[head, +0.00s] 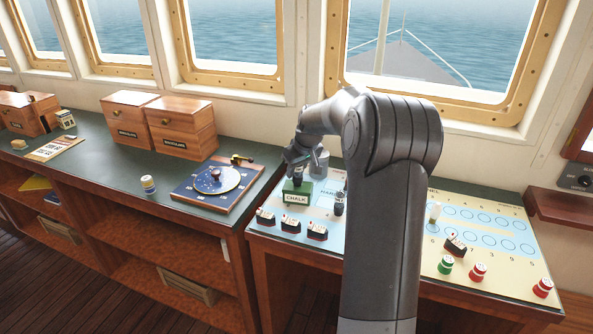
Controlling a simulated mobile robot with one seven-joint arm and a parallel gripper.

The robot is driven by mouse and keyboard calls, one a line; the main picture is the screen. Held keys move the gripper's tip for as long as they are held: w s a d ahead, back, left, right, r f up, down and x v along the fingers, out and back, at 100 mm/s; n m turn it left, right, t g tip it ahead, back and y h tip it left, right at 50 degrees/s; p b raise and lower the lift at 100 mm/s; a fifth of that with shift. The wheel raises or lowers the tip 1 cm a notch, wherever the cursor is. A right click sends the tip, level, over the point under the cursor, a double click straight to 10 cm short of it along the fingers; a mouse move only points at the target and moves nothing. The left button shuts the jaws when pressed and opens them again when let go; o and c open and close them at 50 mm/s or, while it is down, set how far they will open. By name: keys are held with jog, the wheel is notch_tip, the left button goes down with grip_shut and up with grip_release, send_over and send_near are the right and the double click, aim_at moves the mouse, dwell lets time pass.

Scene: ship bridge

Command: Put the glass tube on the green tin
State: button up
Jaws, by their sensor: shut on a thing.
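My gripper (297,170) points down right above the tin. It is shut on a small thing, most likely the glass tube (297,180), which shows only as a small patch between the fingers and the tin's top. The fingers hide most of it. I cannot tell whether it touches the tin's lid.
My arm hides the table's middle.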

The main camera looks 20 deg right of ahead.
jog(key=shift+f, duration=0.3)
jog(key=o, duration=1)
jog(key=shift+c, duration=0.2)
